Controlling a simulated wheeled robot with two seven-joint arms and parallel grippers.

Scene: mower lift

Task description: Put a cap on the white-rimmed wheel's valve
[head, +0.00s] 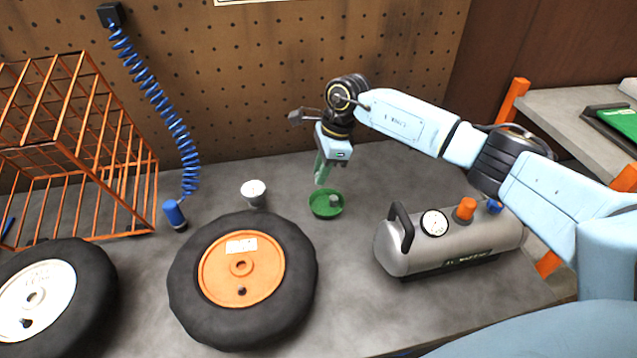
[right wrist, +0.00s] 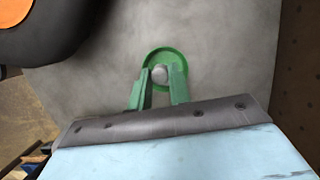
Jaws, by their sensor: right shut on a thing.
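The white-rimmed wheel (head: 38,298) lies at the left front of the bench, cut by the picture's edge. Its dark valve (head: 26,323) shows on the lower part of the rim. A small green dish (head: 315,208) stands mid-bench with a grey cap-like piece (head: 335,200) in it. My right gripper (head: 320,181) points down just above the dish. In the right wrist view, a small rounded grey cap (right wrist: 160,74) shows between the green fingertips, with the dish behind it; the fingers are shut on it. My left gripper is not in view.
An orange-rimmed wheel (head: 240,298) lies between the white-rimmed wheel and the dish. A white cup (head: 254,193) and a blue coiled hose (head: 160,100) stand behind it. A grey air tank (head: 450,249) is at right, an orange wire rack (head: 75,150) at back left.

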